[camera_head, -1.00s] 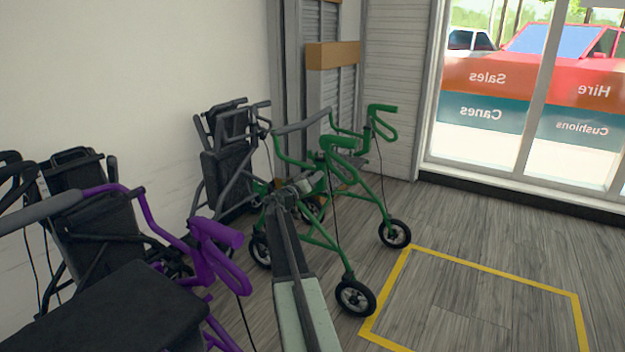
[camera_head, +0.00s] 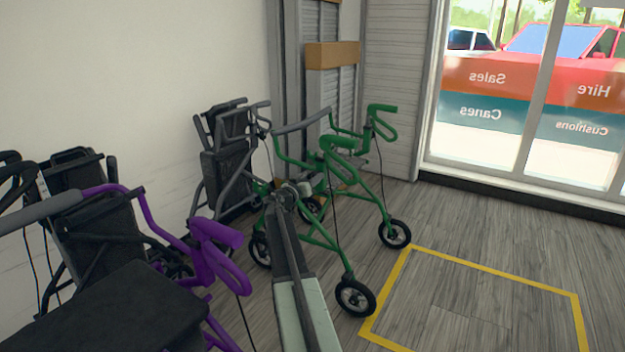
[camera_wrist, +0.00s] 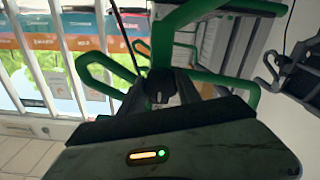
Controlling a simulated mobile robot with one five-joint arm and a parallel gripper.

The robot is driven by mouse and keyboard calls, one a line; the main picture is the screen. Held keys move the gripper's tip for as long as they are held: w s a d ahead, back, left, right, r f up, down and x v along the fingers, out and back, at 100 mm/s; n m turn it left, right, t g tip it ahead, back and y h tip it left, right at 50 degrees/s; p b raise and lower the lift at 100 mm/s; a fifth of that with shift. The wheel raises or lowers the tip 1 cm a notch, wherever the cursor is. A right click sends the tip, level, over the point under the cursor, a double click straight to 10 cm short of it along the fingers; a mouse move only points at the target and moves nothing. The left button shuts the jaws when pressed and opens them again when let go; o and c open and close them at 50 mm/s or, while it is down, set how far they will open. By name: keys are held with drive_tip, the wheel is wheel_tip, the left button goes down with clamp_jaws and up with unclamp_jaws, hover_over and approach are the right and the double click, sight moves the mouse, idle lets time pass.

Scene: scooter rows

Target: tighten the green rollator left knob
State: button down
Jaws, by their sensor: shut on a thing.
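The green rollator (camera_head: 352,222) stands beyond my arm in the head view, with its handles up and its wheels on the floor. In the wrist view its green frame (camera_wrist: 232,78) spans the upper part. My gripper (camera_wrist: 165,90) reaches its frame and is shut on a small dark knob (camera_wrist: 157,98), which shows between the dark fingers. In the head view my gripper (camera_head: 304,187) is at the near side of the rollator, and my arm hides the knob there.
A purple rollator (camera_head: 215,250) with a black seat stands close at the left. A grey rollator (camera_head: 228,165) stands by the wall behind. A yellow outlined square (camera_head: 490,278) on the floor at the right is empty. Windows (camera_head: 545,105) lie beyond.

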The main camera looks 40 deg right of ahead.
drive_tip(key=c, duration=0.8)
unclamp_jaws()
drive_tip(key=shift+c, duration=0.2)
drive_tip(key=v, duration=0.7)
drive_tip(key=shift+a, duration=0.4)
drive_tip(key=shift+s+f, duration=0.15)
